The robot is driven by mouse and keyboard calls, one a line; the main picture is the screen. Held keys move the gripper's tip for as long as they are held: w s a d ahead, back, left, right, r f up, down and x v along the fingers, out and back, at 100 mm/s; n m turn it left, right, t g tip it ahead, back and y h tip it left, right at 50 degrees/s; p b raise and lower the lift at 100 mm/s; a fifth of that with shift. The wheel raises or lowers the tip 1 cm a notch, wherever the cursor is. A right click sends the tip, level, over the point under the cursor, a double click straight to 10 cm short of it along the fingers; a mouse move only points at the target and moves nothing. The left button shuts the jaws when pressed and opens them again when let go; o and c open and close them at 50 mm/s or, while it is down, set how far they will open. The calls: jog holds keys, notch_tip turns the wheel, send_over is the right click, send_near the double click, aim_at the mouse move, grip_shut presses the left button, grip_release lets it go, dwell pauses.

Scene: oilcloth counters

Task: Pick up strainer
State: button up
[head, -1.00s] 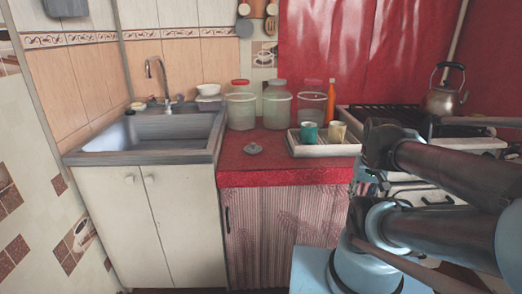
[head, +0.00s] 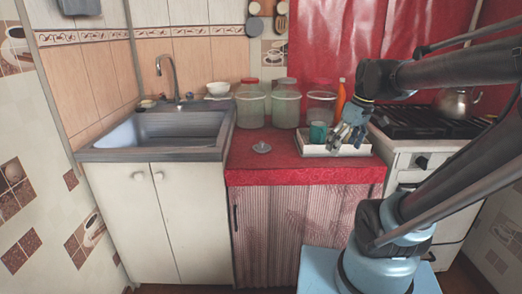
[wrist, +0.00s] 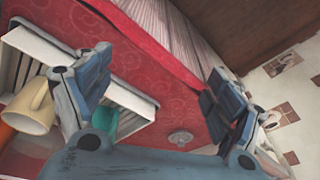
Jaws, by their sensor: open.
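The strainer, a small round grey metal piece with a raised centre (head: 262,147), lies on the red oilcloth counter to the right of the sink. It also shows in the wrist view (wrist: 180,138), low in the picture and between the spread fingers. My gripper (head: 346,138) is open and empty, with its fingers pointing down. In the head view it hangs over the tray, to the right of the strainer and apart from it. In the wrist view the two fingers (wrist: 158,75) stand wide apart.
A white slatted tray (head: 311,149) holds a teal mug (head: 318,132) and a cream mug (wrist: 30,106). Several glass jars (head: 250,106) and an orange bottle (head: 341,97) stand behind. The sink (head: 165,128) is at left, the stove (head: 410,121) at right. The counter around the strainer is clear.

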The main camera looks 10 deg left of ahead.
jog(key=w+a+r+n+g+y, duration=0.1)
jog(key=w+a+r+n, duration=0.45)
jog(key=w+a, duration=0.35)
jog(key=n+g+y, duration=0.1)
jog(key=n, duration=0.6)
send_near(262, 142)
jog(key=x, duration=0.5)
jog(key=shift+w+d+f, duration=0.2)
jog(key=shift+w+d, duration=0.05)
jog(key=shift+w, duration=0.1)
jog(key=shift+s+a+x, duration=0.1)
jog(key=shift+a+x, duration=0.05)
jog(key=shift+x, duration=1.15)
jog(key=shift+s+a+x, duration=0.15)
jog(key=shift+x, duration=1.1)
jog(key=shift+r, duration=0.1)
jog(key=c, duration=0.9)
